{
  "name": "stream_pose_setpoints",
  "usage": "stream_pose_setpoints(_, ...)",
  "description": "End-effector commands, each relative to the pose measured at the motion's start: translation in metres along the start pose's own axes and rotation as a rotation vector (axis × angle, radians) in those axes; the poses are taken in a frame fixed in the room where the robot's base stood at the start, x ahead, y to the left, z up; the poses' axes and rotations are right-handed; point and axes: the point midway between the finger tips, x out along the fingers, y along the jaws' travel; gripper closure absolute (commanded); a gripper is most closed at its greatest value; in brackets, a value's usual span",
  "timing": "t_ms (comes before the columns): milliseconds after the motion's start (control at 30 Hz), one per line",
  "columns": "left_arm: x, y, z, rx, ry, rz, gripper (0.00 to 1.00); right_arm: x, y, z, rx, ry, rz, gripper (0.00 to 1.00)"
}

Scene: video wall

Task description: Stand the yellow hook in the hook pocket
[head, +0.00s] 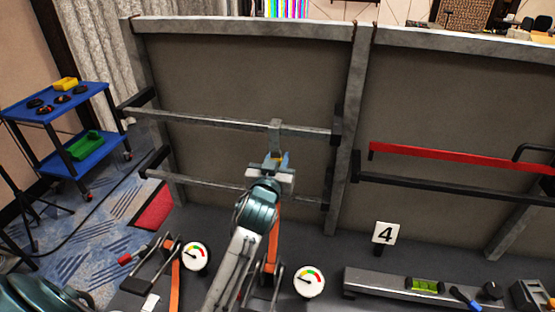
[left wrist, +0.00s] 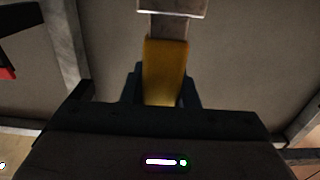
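The yellow hook (left wrist: 165,70) shows in the left wrist view as a yellow block with a grey metal part above it. In the head view, a grey upright piece (head: 275,133) crosses the upper rail just above my gripper; it lines up with the hook. My left gripper (head: 276,161) is in front of the wall panel just below that rail, its fingers closed on both sides of the yellow part. Whether the grey piece touches the rail is hard to tell. I cannot make out the hook pocket for certain. My right gripper is not in view.
Rails (head: 220,121) cross the framed panel; a red bar (head: 450,158) is on the right panel. Gauges (head: 309,282), clamps, a number 4 sign (head: 384,234) and a spirit level (head: 390,284) are on the dark surface below. A blue cart (head: 75,105) stands left.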

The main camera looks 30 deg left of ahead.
Motion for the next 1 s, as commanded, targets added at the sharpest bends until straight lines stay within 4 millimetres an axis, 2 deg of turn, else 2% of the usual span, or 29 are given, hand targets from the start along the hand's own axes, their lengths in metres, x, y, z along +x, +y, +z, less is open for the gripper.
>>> stream_pose_setpoints(67,0.000,0.000,0.000,0.000,0.000,0.000,1.00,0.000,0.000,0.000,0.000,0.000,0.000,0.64)
stream_pose_setpoints(100,0.000,0.000,0.000,0.000,0.000,0.000,0.81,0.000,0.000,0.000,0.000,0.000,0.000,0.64)
stream_pose_setpoints(167,0.000,0.000,0.000,0.000,0.000,0.000,0.93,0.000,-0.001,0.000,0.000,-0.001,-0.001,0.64)
stream_pose_setpoints(367,0.000,0.000,-0.003,0.000,0.002,0.000,0.93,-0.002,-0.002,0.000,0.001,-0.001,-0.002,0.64)
stream_pose_setpoints(1000,0.000,0.000,-0.029,0.000,0.002,0.000,0.93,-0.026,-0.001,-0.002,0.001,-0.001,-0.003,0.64)
